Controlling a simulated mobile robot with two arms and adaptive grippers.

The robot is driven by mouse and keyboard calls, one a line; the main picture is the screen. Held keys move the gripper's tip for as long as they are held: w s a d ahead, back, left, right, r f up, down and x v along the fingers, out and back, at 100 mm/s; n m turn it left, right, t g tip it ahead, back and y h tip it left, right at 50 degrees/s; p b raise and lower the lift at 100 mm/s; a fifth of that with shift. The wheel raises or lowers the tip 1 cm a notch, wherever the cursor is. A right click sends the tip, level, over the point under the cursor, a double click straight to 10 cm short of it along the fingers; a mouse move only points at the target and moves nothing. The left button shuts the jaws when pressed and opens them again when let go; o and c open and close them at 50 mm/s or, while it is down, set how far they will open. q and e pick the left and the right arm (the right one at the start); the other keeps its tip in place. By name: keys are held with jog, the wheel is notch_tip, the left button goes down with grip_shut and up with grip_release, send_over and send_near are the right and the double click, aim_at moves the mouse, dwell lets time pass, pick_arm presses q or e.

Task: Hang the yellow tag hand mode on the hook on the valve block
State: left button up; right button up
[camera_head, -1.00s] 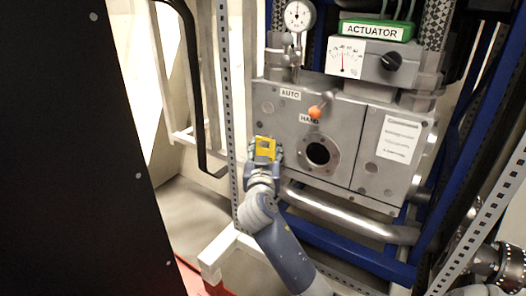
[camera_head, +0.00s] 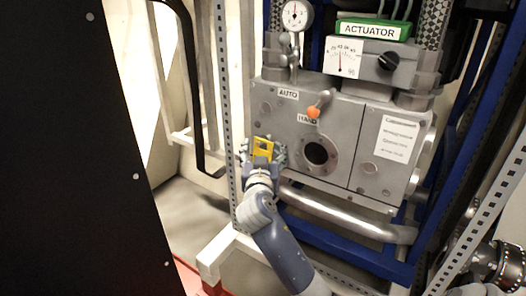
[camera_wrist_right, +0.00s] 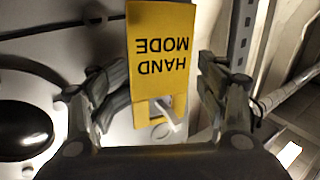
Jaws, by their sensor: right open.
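The yellow tag (camera_head: 263,147) is at the lower left of the valve block's front (camera_head: 345,125). In the right wrist view the tag (camera_wrist_right: 160,45) reads HAND MODE upside down. A pale hook-like piece (camera_wrist_right: 168,116) shows at the opening in its lower end and seems to pass through it. My right gripper (camera_head: 262,151) is open around the tag. In the right wrist view its fingers (camera_wrist_right: 163,76) stand apart on both sides, with a gap to the tag. My left gripper is not in view.
An orange-knobbed lever (camera_head: 313,112) is on the block beside the AUTO and HAND labels. A round port (camera_head: 317,154) is right of my gripper. A perforated upright (camera_head: 227,110) stands close on the left. A silver pipe (camera_head: 345,215) runs below the block.

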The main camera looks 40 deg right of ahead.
jog(key=v, duration=0.8)
